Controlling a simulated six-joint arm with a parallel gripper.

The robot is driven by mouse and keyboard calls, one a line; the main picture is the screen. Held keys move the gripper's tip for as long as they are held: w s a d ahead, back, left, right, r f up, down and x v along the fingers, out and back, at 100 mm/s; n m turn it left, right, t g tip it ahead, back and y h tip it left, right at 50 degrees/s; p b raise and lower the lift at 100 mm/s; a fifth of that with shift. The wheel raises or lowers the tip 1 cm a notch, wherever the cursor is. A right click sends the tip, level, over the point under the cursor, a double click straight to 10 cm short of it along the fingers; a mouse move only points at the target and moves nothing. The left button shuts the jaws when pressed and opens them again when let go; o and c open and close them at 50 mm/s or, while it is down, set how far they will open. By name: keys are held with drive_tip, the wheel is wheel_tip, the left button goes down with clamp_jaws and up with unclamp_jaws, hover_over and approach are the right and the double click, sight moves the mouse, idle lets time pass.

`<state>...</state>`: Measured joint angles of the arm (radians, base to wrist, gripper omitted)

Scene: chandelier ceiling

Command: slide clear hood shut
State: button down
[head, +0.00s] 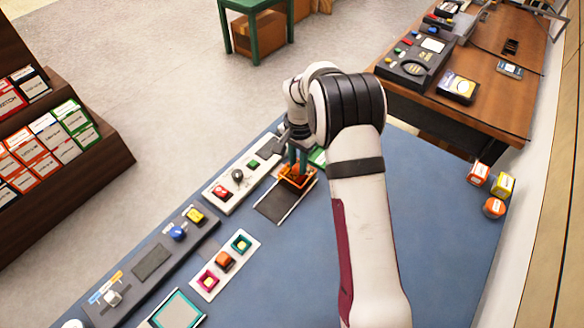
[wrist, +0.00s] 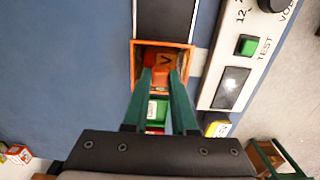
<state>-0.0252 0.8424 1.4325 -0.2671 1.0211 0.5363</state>
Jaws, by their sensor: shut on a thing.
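The clear hood (wrist: 133,66) shows as an orange-edged, see-through box. An orange-brown block marked with a dark V (wrist: 166,60) shows within its outline. In the head view the hood (head: 297,183) sits at the end of a dark flat strip (head: 270,206) on the blue table. My gripper (wrist: 161,80) has green fingers that reach down to the hood's near side and are shut on it. In the head view my gripper (head: 298,163) is over the hood and partly hides it. The exact grip point is hard to see.
A white panel with a green TEST button (wrist: 246,45) runs close beside the strip. A green-and-white box (wrist: 156,112) lies under my fingers. Several small boxes (head: 479,173) stand at the table's right. Blue table is bare left of the hood in the wrist view.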

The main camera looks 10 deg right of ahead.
drive_tip(key=shift+w+d, duration=0.15)
drive_tip(key=shift+w, duration=0.05)
drive_tip(key=c, duration=0.7)
unclamp_jaws()
drive_tip(key=shift+s, duration=0.1)
wheel_tip(320, 180, up, 16)
drive_tip(key=shift+f, duration=0.1)
drive_tip(key=shift+r, duration=2.55)
clamp_jaws()
